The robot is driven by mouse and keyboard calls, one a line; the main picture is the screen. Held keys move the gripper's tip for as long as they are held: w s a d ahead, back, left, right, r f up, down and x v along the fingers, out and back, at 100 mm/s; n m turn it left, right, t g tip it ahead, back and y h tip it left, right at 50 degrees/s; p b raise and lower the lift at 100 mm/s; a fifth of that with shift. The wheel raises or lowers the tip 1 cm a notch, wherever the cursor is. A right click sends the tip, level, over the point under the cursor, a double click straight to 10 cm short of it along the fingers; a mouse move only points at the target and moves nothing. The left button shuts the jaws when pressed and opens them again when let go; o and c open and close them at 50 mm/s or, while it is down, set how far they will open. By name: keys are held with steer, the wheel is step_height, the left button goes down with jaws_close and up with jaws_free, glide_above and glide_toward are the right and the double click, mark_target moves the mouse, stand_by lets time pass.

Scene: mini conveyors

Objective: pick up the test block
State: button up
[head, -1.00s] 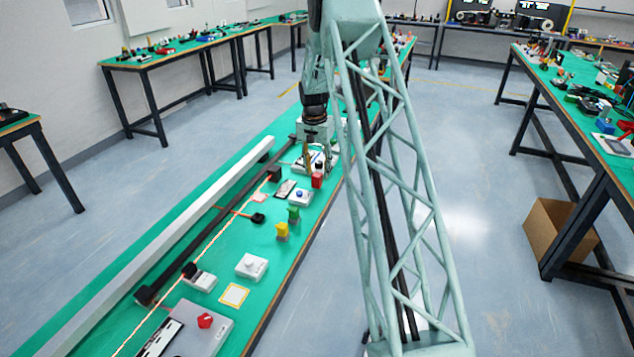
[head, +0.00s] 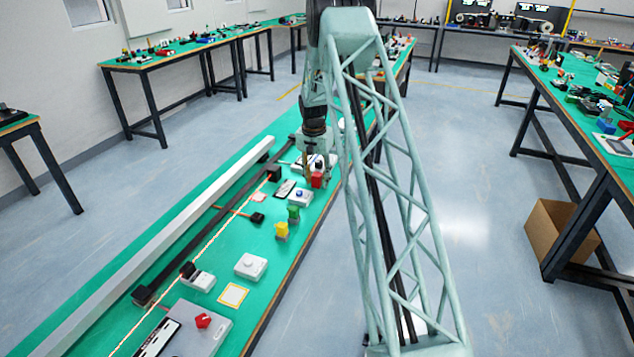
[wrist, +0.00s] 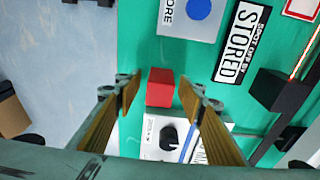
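A small red block (head: 317,180) stands on the green bench by its right edge; I take it to be the test block. In the wrist view the red block (wrist: 160,86) lies between the two finger tips, with a gap on each side. My gripper (head: 319,169) is open, pointing down just over the block, and its fingers are not closed on it. A yellow block (head: 282,230) and a green block (head: 293,213) stand farther down the bench.
A white unit with a black knob (wrist: 168,137) sits close to the red block. A box with a blue button (wrist: 199,9) and a "STORED" sign (wrist: 241,43) are nearby. A dark conveyor rail (head: 203,232) runs along the bench. The bench's right edge is close.

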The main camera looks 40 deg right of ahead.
mark_target(318, 176)
steer(key=shift+c, duration=0.7)
steer(key=c, duration=0.8)
steer(key=shift+r, duration=0.15)
steer(key=shift+r+p, duration=0.6)
steer(key=shift+r, duration=1.15)
steer(key=shift+s+a, duration=0.55)
steer(key=shift+s, duration=0.25)
steer(key=s+a, duration=0.2)
steer(key=s, duration=0.2)
steer(key=s+a+p, duration=0.1)
steer(key=s+a, duration=0.2)
steer(key=s+a+r+p, duration=0.1)
steer(key=s+a, duration=0.2)
steer(key=s, duration=0.1)
steer(key=shift+s+r, duration=0.1)
steer(key=shift+s, duration=0.2)
